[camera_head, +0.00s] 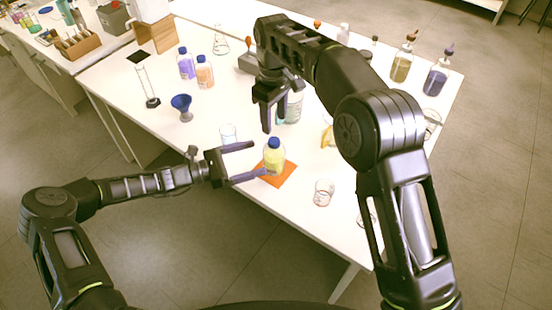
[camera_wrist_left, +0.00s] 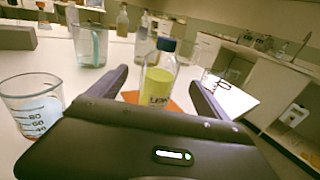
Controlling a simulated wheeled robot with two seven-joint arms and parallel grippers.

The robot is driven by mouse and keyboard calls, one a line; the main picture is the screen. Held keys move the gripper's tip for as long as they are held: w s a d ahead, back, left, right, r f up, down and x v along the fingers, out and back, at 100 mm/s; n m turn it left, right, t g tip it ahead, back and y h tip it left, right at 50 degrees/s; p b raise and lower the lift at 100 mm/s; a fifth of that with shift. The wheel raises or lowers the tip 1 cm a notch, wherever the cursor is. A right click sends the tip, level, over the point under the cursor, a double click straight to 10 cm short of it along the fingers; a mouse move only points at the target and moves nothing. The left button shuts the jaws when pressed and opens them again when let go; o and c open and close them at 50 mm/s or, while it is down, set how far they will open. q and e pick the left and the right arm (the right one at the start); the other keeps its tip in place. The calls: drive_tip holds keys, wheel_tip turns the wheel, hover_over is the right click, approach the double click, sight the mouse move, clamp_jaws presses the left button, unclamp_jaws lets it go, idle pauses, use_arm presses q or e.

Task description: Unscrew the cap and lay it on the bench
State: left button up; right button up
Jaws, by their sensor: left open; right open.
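A bottle (camera_head: 273,158) of yellow liquid with a blue cap (camera_head: 274,142) stands upright on an orange mat (camera_head: 287,175) near the bench's front edge. The cap is on the bottle. My left gripper (camera_head: 254,161) is open, its fingers pointing at the bottle from the left. In the left wrist view the bottle (camera_wrist_left: 157,87) and its blue cap (camera_wrist_left: 166,44) show between and beyond the two spread fingers; I cannot tell whether they touch it. My right gripper (camera_head: 267,119) is open, pointing down above and behind the bottle, apart from it.
A beaker (camera_head: 228,133) stands just behind my left gripper; it appears close on the left in the wrist view (camera_wrist_left: 32,108). A small beaker (camera_head: 323,193) is right of the mat. The bench (camera_head: 236,178) has bare room at front left.

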sight(274, 153)
use_arm(q)
drive_tip(key=x, duration=0.7)
drive_tip(key=shift+w+d, duration=0.1)
drive_tip(key=shift+d, duration=0.1)
clamp_jaws()
idle(0.9)
